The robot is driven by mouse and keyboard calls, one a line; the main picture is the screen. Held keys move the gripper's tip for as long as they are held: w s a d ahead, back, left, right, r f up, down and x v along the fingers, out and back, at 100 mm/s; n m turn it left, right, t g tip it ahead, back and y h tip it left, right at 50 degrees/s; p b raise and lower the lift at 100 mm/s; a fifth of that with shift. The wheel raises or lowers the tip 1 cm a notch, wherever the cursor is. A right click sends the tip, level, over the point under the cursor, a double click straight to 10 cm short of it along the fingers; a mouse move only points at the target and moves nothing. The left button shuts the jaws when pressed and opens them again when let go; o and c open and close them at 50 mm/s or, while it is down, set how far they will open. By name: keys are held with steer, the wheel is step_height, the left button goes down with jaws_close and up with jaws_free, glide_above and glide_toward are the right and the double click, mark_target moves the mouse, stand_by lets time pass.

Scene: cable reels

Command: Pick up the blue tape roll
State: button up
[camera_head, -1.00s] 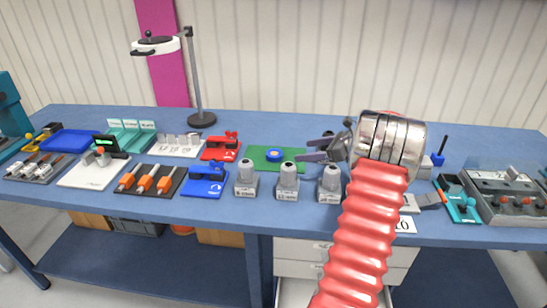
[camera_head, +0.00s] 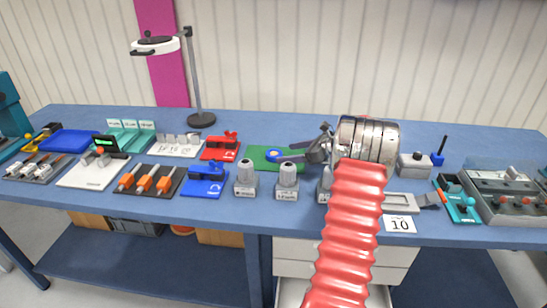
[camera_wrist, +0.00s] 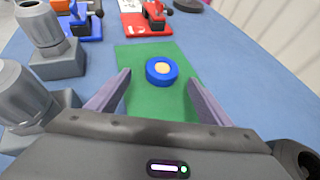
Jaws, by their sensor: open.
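The blue tape roll (camera_wrist: 162,71), a short blue ring with a pale orange centre, lies flat on a green mat (camera_wrist: 143,52). In the head view the roll (camera_head: 272,155) sits on the green mat (camera_head: 259,163) at mid-table, partly hidden by my gripper. My gripper (camera_head: 284,157) comes in from the right, over the mat. In the wrist view my gripper (camera_wrist: 156,82) is open, with one finger on each side of the roll's position and the roll between and slightly beyond the tips. I see no contact.
Grey cone-topped blocks (camera_head: 246,178) stand in front of the mat, close to the fingers' left in the wrist view (camera_wrist: 58,48). A red tool (camera_head: 220,147) and a blue tool (camera_head: 205,180) stand left of it. Table behind the mat is clear.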

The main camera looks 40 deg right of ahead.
mark_target(277, 153)
steer(key=shift+w+a+f, duration=0.1)
steer(key=shift+w+f, duration=0.05)
steer(key=shift+w, duration=0.2)
steer(key=shift+x, duration=2.65)
steer(key=shift+d, duration=0.2)
steer(key=shift+c, duration=0.6)
steer(key=c, duration=1)
step_height(277, 153, up, 10)
